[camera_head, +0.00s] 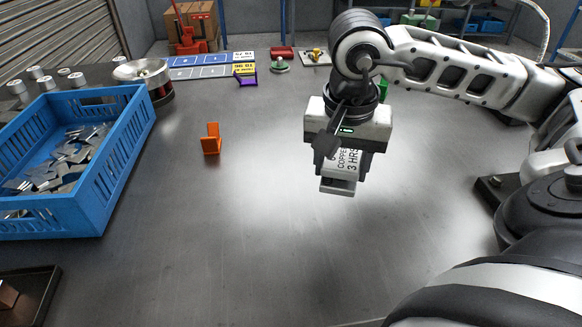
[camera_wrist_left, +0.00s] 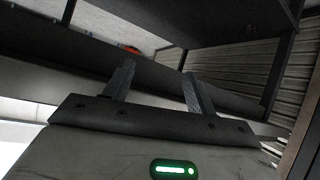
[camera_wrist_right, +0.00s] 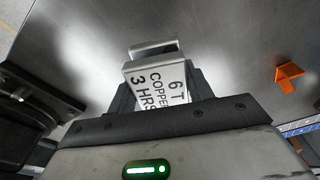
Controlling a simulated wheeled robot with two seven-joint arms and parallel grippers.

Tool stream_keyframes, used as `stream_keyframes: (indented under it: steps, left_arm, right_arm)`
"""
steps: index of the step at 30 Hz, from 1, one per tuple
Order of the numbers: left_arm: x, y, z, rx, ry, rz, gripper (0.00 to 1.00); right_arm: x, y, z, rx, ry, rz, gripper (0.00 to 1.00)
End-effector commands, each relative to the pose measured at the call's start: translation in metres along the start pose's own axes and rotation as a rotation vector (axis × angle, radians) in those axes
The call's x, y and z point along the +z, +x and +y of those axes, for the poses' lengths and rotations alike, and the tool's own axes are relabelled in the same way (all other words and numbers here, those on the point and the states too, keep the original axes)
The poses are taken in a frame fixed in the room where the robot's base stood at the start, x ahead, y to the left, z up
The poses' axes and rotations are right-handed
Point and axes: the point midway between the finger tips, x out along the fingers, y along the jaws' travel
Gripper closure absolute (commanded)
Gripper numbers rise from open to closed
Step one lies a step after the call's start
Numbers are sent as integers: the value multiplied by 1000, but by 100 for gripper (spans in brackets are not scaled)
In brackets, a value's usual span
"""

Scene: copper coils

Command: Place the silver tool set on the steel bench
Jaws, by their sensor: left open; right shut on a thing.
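The silver tool set (camera_head: 338,185), a small silver piece with a white label reading "6 T COPPER 3 HRS", is held in my right gripper (camera_head: 345,168). In the right wrist view the tool set (camera_wrist_right: 156,82) sits between the two fingers, label facing the camera. It hangs over the middle of the steel bench (camera_head: 250,225); whether its underside touches the bench I cannot tell. My left gripper (camera_wrist_left: 158,80) shows only in the left wrist view, its fingers apart with nothing between them.
A blue crate (camera_head: 125,150) of metal pieces stands at left, a dark tray (camera_head: 45,290) below it. A small orange stand (camera_head: 211,140) is left of my right gripper. Blue and white label boards (camera_head: 200,72) lie at the back. The bench's middle front is clear.

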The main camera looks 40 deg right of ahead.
Motion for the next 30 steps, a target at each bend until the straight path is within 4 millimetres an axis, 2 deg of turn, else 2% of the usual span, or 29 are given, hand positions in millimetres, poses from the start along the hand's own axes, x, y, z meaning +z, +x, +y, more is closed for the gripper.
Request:
stream_keyframes:
  steps: [10,15,26,30]
  left_arm:
    - [-10,-7,-1,-12,22,-11,44]
    - [-7,-6,-2,-14,26,-17,44]
    - [-3,-6,-2,-15,32,-29,44]
    - [-8,-8,-3,-17,39,-28,44]
  right_arm:
    - [-4,33,-84,-4,-5,-3,87]
    - [-4,67,-106,-1,-2,-4,87]
    - [-3,97,-130,-1,-4,-2,87]
    - [-1,116,-128,0,-2,-1,87]
